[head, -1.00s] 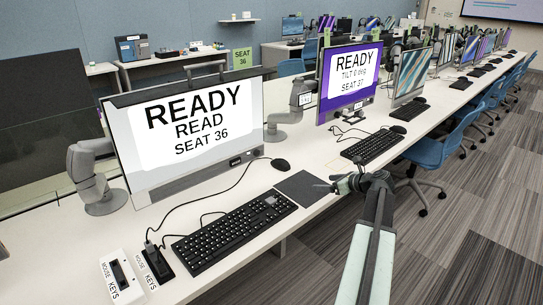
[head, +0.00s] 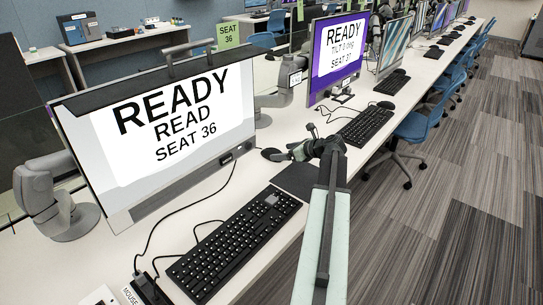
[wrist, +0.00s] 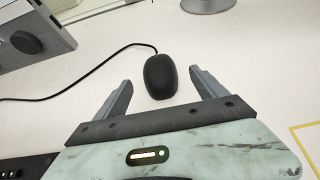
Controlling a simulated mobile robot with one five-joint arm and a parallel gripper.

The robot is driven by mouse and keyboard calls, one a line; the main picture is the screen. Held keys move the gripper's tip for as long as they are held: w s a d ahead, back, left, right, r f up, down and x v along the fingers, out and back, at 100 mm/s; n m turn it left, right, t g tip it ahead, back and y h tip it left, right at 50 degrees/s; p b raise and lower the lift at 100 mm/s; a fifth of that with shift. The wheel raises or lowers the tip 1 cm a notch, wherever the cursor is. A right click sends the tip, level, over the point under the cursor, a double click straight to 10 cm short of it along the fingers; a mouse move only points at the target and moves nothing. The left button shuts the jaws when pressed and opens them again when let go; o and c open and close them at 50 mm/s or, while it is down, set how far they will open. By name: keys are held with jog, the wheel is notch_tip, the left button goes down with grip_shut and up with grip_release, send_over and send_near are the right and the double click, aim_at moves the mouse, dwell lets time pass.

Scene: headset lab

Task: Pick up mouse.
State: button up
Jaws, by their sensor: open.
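The black mouse (wrist: 160,76) lies on the white desk in the wrist view, with its cable running off to the left. My gripper (wrist: 160,88) is open, with one grey finger on each side of the mouse's near end and gaps on both sides. In the head view the mouse (head: 271,155) shows just left of my gripper (head: 291,153), partly hidden by it. I cannot tell the exact height of the fingers above the desk.
A monitor (head: 165,125) reading "READY READ SEAT 36" stands left of the mouse. A keyboard (head: 236,243) and a dark mouse pad (head: 297,180) lie nearer. Another mouse (head: 386,105) and keyboard (head: 366,125) lie at seat 37. A blue chair (head: 420,125) stands right of the desk.

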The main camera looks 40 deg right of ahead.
aim_at(274, 150)
jog(key=b+x, duration=0.2)
jog(key=x, duration=0.3)
jog(key=shift+w+a+r, duration=0.1)
jog(key=shift+w, duration=0.05)
jog(key=shift+r, duration=0.1)
jog(key=c, duration=1.5)
jog(key=shift+r, duration=0.1)
jog(key=shift+r+p, duration=0.3)
jog(key=shift+p, duration=0.2)
notch_tip(274, 150, up, 3)
jog(key=p, duration=0.3)
jog(key=s+d, duration=0.1)
jog(key=s, duration=0.4)
jog(key=s+d, duration=0.2)
jog(key=s, duration=0.3)
jog(key=s+d+r+p, duration=0.1)
jog(key=s+d, duration=0.1)
jog(key=s, duration=0.3)
jog(key=shift+s+d, duration=0.15)
jog(key=shift+d, duration=0.1)
